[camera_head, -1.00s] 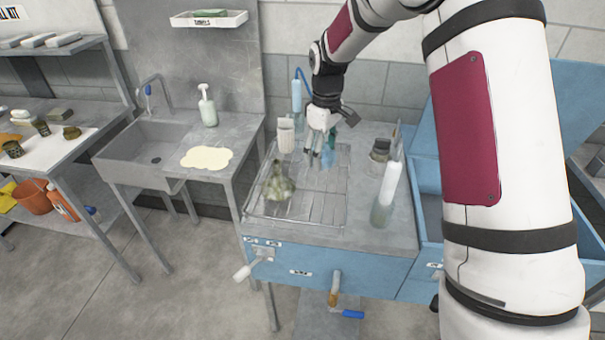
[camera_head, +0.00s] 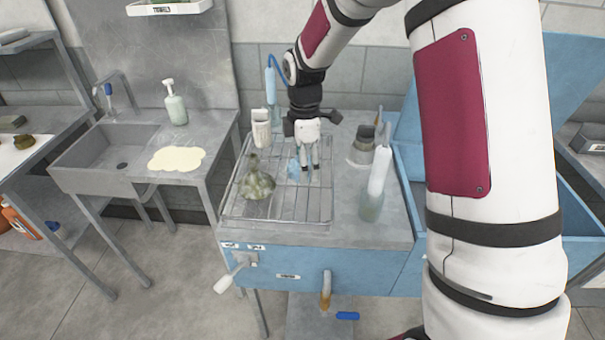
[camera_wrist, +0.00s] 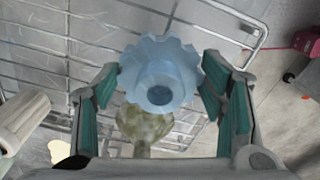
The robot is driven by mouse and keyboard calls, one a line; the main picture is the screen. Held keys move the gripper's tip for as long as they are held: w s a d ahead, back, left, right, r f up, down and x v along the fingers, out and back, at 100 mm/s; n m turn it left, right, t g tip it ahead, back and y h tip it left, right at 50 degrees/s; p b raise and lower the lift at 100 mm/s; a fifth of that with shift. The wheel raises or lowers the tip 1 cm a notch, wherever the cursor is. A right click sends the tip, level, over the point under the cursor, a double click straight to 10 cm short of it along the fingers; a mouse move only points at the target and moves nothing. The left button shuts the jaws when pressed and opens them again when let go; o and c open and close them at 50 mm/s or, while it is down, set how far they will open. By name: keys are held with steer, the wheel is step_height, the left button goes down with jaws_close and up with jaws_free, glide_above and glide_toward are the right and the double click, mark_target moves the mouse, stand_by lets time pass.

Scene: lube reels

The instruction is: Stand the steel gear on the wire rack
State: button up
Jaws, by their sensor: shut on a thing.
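The steel gear (camera_wrist: 176,48) looks pale blue, with a toothed rim and a round hub facing the wrist camera. It sits between the teal finger pads of my gripper (camera_wrist: 160,88), which is shut on it. In the head view my gripper (camera_head: 308,165) points down over the back right of the wire rack (camera_head: 285,216), with a pale blue bit of the gear (camera_head: 293,168) showing beside its fingers. The rack's wires also show behind the gear in the wrist view (camera_wrist: 80,45). I cannot tell whether the gear touches the rack.
A mottled green, necked object (camera_head: 258,184) stands on the rack's left part. A white cylinder (camera_head: 261,128) is at the rack's back left. A clear bottle (camera_head: 374,190) and a jar (camera_head: 361,150) stand to the right. The rack's front is clear.

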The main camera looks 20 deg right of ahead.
steer(key=shift+f, duration=1.95)
steer(key=shift+f, duration=0.1)
steer(key=o, duration=1.8)
steer(key=shift+f, duration=0.1)
steer(key=shift+c, duration=0.2)
